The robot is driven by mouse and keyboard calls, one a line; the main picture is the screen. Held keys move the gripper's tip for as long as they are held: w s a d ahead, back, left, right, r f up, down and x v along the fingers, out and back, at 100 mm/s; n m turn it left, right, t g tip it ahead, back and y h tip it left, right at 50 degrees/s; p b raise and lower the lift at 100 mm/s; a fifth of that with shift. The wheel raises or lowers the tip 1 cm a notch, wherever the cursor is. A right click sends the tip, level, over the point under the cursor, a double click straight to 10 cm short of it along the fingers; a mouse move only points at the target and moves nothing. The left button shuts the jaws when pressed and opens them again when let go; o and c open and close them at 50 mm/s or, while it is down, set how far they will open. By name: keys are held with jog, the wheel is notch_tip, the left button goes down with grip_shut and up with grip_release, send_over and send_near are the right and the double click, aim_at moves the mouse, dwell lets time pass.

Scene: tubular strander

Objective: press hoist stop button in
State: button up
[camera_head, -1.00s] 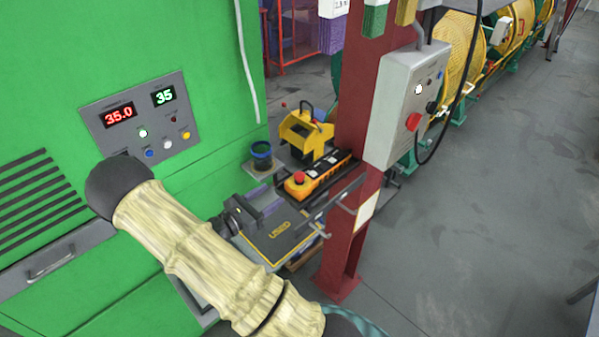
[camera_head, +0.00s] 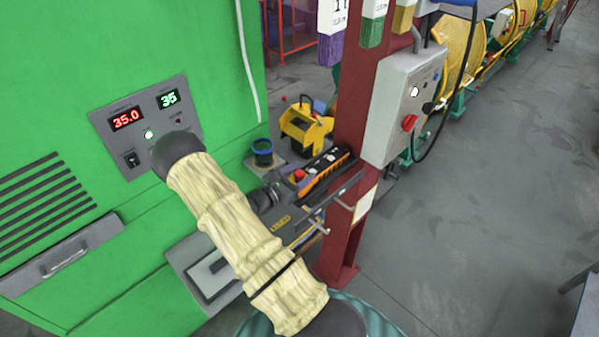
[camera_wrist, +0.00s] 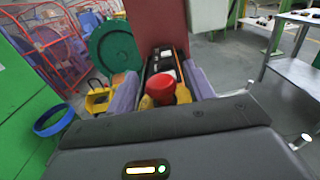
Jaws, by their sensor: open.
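The hoist pendant (camera_head: 327,168) is an orange and black box on a shelf beside the red column, with a red mushroom stop button (camera_head: 299,175) on its near end. In the wrist view the red button (camera_wrist: 161,86) stands between my two open fingers, with the pendant's black face (camera_wrist: 166,62) stretching away behind it. My gripper (camera_wrist: 160,78) is open and empty; in the head view it (camera_head: 274,192) is just left of and below the button. Whether a finger touches the pendant cannot be told.
The red column (camera_head: 352,140) rises close behind the pendant and carries a grey control box (camera_head: 403,105) with a red knob. The green cabinet (camera_head: 90,60) is at left. Open floor lies right.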

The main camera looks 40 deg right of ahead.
jog(key=shift+c, duration=0.2)
grip_shut()
jog(key=shift+f+b, duration=0.6)
jog(key=shift+b, duration=0.25)
jog(key=shift+o, duration=0.2)
grip_release()
jog(key=shift+a, duration=0.15)
